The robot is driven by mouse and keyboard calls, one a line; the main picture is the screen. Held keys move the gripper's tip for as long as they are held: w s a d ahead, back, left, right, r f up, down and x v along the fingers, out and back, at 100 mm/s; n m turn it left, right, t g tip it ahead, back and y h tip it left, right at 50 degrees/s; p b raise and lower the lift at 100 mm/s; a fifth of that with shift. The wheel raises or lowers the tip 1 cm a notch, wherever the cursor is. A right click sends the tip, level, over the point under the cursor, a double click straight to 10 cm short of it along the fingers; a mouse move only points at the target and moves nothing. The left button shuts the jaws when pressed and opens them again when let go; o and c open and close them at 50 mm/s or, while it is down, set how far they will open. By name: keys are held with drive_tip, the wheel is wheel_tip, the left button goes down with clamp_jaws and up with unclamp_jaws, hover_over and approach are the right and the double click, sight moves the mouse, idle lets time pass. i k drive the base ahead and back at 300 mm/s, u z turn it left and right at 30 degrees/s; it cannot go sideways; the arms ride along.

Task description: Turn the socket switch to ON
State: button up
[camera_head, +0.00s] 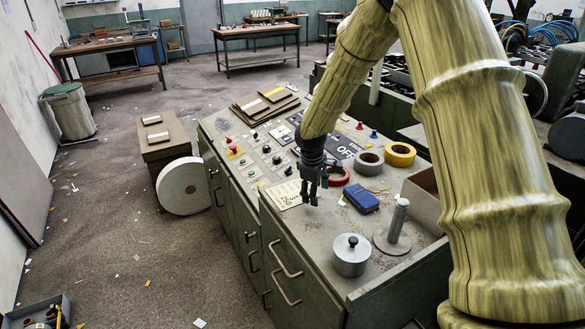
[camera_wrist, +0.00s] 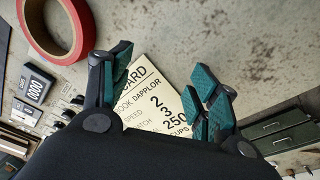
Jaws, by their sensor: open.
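The control panel (camera_head: 245,160) with several buttons, knobs and small switches covers the left part of the green cabinet top in the head view. I cannot tell which control is the socket switch. A black sign reading "OFF" (camera_head: 346,153) lies behind my gripper, partly hidden by my arm. My gripper (camera_head: 313,200) points down above the cabinet top, beside a printed card (camera_head: 283,196). In the wrist view, my gripper (camera_wrist: 165,95) has its teal-padded fingers apart with nothing held. The card (camera_wrist: 157,98) is below and between them. Small switches (camera_wrist: 70,94) show at the left edge.
A red tape ring (camera_head: 338,176), grey roll (camera_head: 368,161), yellow roll (camera_head: 400,154) and blue box (camera_head: 361,199) stand near my gripper. A lidded metal pot (camera_head: 351,258) and a metal post (camera_head: 397,222) stand toward the front. The cabinet top left of the pot is bare.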

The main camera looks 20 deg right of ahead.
sight(288, 171)
drive_tip(key=i, duration=1)
